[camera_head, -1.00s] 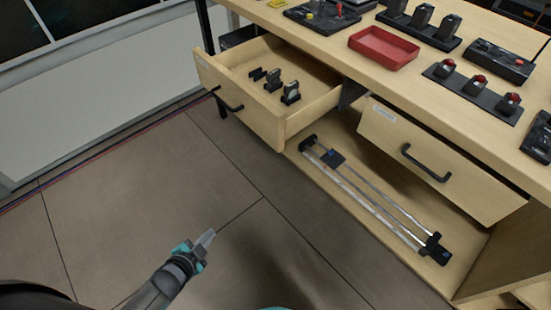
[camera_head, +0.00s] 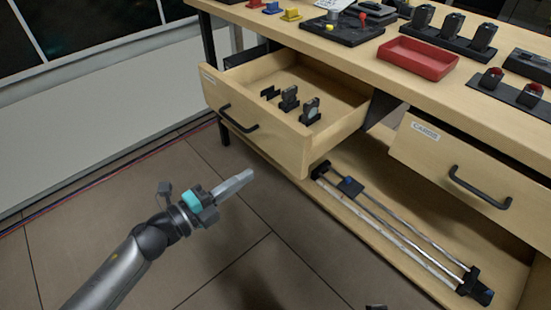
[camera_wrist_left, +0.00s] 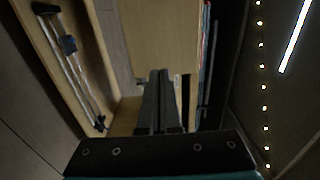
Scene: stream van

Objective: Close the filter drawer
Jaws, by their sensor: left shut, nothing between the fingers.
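The filter drawer (camera_head: 262,128) is pulled out from the left part of the wooden bench. It has a black handle (camera_head: 238,120) on its front and several small dark filter holders (camera_head: 290,100) inside. My left gripper (camera_head: 236,184) is shut and empty, in front of and below the drawer front, apart from it in the head view. In the left wrist view its shut fingers (camera_wrist_left: 160,100) point toward a pale wooden panel, probably the drawer front. My right gripper is not clearly in view; only a small dark piece shows at the bottom edge of the head view.
A second drawer (camera_head: 462,170), labelled, is at the right. A slider rail (camera_head: 400,230) lies on the lower shelf. The bench top holds a red tray (camera_head: 418,58) and several camera-like devices (camera_head: 452,28). Cables run along the floor by the wall. The floor before the bench is clear.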

